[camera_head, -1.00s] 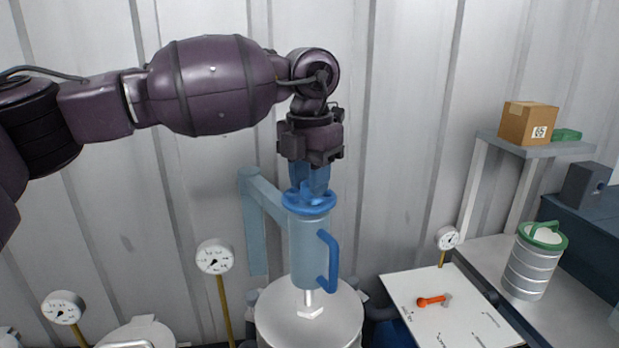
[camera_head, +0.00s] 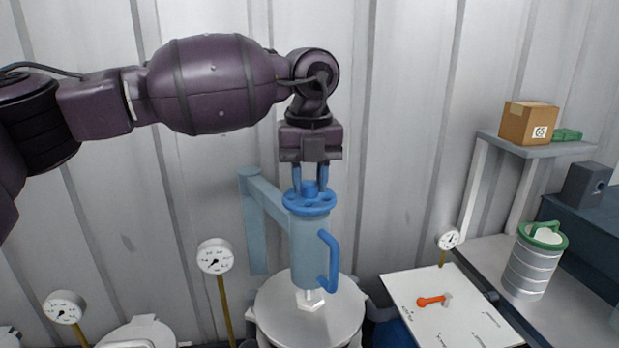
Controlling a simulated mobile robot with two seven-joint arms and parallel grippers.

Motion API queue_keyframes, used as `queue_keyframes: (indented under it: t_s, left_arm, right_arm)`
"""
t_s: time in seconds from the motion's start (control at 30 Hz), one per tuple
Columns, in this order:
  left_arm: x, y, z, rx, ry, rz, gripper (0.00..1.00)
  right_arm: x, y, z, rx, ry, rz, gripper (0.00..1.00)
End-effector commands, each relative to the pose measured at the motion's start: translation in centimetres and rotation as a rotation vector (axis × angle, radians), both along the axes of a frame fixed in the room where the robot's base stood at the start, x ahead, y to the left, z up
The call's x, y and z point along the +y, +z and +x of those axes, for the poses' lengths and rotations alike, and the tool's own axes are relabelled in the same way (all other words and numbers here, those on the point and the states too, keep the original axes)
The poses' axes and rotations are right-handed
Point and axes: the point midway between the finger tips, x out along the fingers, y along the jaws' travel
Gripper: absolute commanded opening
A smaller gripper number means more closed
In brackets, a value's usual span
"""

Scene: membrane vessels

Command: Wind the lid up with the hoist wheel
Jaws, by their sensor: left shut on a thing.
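The blue hoist wheel (camera_head: 310,205) sits on top of the light blue hoist cylinder (camera_head: 309,255), which has a blue side handle (camera_head: 329,265) and an arm to a post at its left. My left gripper (camera_head: 310,186) comes down from above and is shut on the wheel's hub, with blue fingers on either side of it. Below the cylinder, a short rod joins a nut on the round grey lid (camera_head: 285,315). The lower edge of the lid and the vessel are cut off by the picture. My right gripper is not in view.
Dial gauges stand at left (camera_head: 215,257) and right (camera_head: 447,238). A white board (camera_head: 455,325) with an orange-handled tool (camera_head: 432,300) lies at right. A ribbed canister (camera_head: 530,268) and a shelf with a cardboard box (camera_head: 528,122) stand farther right. A corrugated wall is behind.

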Motion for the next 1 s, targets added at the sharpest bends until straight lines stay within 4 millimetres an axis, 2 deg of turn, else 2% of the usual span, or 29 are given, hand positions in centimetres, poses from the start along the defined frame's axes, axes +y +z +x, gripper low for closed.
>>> queue_keyframes:
  t_s: [0.33,0.73,0.77,0.9,1.0]
  left_arm:
    - [0.0,0.1,0.1,-0.003,0.085,-0.002,0.07]
    - [0.0,0.2,0.1,-0.003,0.089,-0.002,0.07]
    - [0.0,0.2,0.1,-0.003,0.089,-0.002,0.33]
    - [0.0,0.1,0.0,-0.002,0.088,-0.001,0.55]
    - [0.0,0.1,0.0,-0.002,0.088,-0.001,0.56]
  right_arm:
    - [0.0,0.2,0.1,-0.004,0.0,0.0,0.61]
    - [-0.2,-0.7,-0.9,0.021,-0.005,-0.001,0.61]
    - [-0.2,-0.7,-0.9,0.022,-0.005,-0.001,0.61]
    - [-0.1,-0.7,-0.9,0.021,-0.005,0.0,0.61]
    - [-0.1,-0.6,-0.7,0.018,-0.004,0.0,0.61]
